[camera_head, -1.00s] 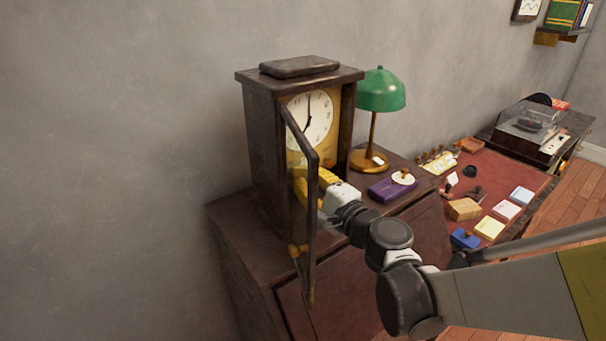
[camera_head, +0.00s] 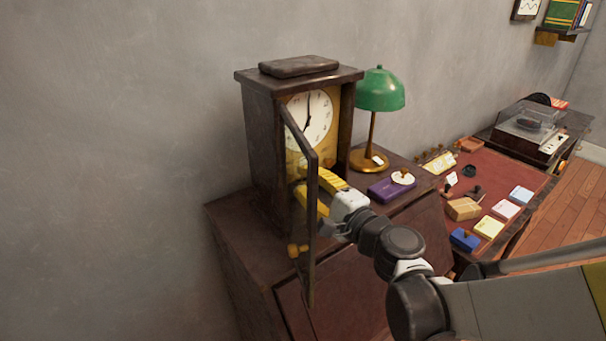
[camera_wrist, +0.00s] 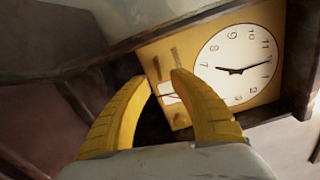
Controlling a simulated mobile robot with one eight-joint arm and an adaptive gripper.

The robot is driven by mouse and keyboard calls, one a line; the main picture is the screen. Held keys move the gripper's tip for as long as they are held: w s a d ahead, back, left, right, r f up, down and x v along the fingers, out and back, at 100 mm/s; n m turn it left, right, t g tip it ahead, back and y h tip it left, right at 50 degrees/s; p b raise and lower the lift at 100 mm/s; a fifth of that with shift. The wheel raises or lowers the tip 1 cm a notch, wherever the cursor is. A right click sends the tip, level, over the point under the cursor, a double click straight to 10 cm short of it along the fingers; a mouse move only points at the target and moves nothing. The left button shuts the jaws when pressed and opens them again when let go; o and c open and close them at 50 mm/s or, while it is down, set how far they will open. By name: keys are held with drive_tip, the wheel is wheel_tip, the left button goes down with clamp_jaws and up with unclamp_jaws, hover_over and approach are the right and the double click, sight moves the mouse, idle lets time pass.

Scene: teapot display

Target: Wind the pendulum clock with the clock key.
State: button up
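The pendulum clock (camera_head: 261,150) is a dark wooden case on a cabinet, with a white dial (camera_head: 311,118) on a brass-coloured plate. Its framed door (camera_head: 313,230) stands open towards the camera. My gripper (camera_head: 309,184) is at the case opening, behind the door frame and below the dial. In the wrist view its yellow fingers (camera_wrist: 155,82) are apart, with nothing clearly held between them. The dial (camera_wrist: 236,65) is to their right. I cannot make out the clock key for certain.
A green lamp (camera_head: 380,90) stands right of the clock. A purple box (camera_head: 385,190) with a white round tag (camera_head: 403,178) lies before it. The desk (camera_head: 490,172) at the right holds stamps, boxes and cards. The cabinet top left of the door is clear.

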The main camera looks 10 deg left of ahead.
drive_tip(key=v, duration=0.9)
drive_tip(key=shift+s+d, duration=0.2)
drive_tip(key=shift+d, duration=0.1)
drive_tip(key=s+d+f+n+g+h, duration=0.1)
drive_tip(key=s+d+f+n+h, duration=0.1)
drive_tip(key=d, duration=0.6)
drive_tip(key=s+d+f+n+g+h, duration=0.2)
drive_tip(key=s+d+f+n+h, duration=0.1)
drive_tip(key=s+d+h, duration=0.4)
drive_tip(key=s+d+f+n+g+h, duration=0.1)
drive_tip(key=s+d+f+n+h, duration=0.2)
drive_tip(key=d, duration=0.7)
drive_tip(key=shift+s+n+g+h, duration=0.4)
drive_tip(key=shift+s+n+h, duration=0.4)
drive_tip(key=shift+n, duration=0.3)
drive_tip(key=shift+f, duration=0.2)
